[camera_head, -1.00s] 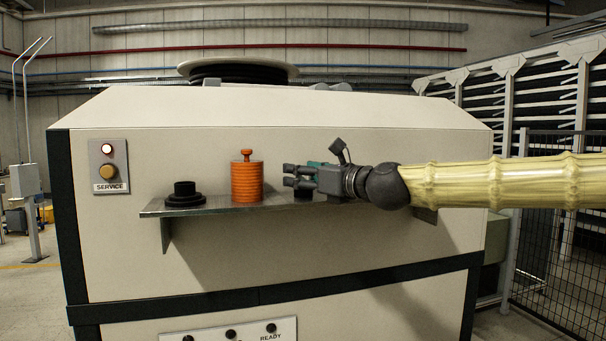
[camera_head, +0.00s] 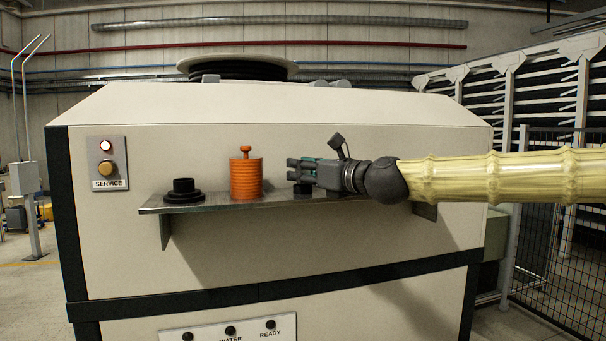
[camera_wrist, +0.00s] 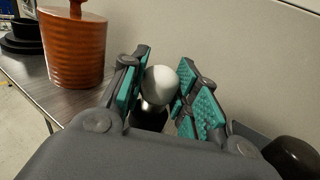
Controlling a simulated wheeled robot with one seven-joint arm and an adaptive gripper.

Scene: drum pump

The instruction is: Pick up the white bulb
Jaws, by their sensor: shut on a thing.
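The white bulb (camera_wrist: 160,86) is upright between the teal-padded fingers of my gripper (camera_wrist: 165,92) in the wrist view. The gripper is shut on it. A dark round holder (camera_wrist: 148,118) is below the bulb, and I cannot tell whether they touch. In the head view my gripper (camera_head: 300,170) reaches in from the right above the shelf, just over the black holder (camera_head: 303,190). The bulb is hidden by the gripper there.
The metal shelf (camera_head: 225,206) on the cream machine also bears an orange ribbed container (camera_head: 246,180) left of my gripper and a black stepped part (camera_head: 184,190) farther left. In the wrist view a dark rounded object (camera_wrist: 293,157) is at the lower right. The machine's wall is close behind.

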